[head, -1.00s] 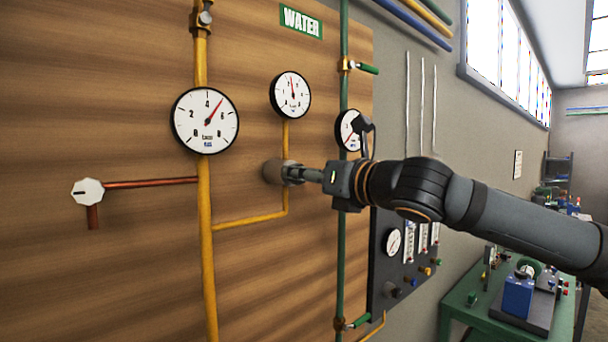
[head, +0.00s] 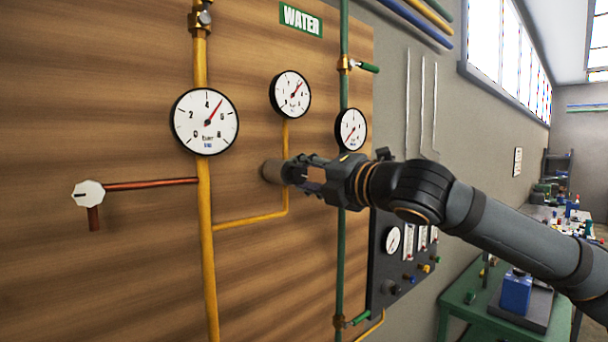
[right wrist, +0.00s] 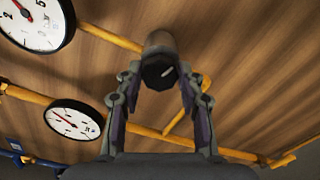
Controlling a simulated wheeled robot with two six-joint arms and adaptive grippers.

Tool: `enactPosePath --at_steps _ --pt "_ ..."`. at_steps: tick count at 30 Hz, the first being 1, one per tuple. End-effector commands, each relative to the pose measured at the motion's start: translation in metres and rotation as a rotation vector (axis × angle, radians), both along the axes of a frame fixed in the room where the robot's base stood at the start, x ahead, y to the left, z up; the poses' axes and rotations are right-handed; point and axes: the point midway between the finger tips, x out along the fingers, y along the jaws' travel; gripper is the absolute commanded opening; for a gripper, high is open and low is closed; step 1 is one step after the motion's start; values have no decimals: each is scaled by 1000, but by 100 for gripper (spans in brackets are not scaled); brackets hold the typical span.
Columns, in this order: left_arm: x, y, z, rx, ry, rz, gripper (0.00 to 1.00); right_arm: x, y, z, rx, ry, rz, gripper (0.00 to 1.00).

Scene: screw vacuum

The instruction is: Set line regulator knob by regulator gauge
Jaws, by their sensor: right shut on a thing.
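The regulator knob (head: 271,171) is a brown-grey cylinder sticking out of the wooden panel, at the yellow branch pipe. My right gripper (head: 297,171) comes in from the right and is shut on the knob. In the right wrist view the knob (right wrist: 159,72) sits between the two fingers, and its dark end face bears a light mark. The regulator gauge (head: 290,94) is the white dial above the knob, on the same branch pipe. Its red needle points to the upper right; the exact reading is too small to tell. My left gripper is not in view.
A larger gauge (head: 205,121) sits on the main yellow pipe, its needle between 4 and 6. A white octagonal handle (head: 88,193) is at the left. A green bench (head: 460,300) stands at lower right.

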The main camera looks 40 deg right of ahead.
Motion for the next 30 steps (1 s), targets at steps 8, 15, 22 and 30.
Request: enactPosePath --at_steps 8,15,22,30 --pt "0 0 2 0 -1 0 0 0 0 -1 260 22 0 6" --pt "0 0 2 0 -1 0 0 0 1 -1 487 40 1 6" --pt "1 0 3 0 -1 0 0 0 1 -2 701 58 1 6" --pt "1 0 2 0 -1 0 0 0 1 -3 913 76 1 6"
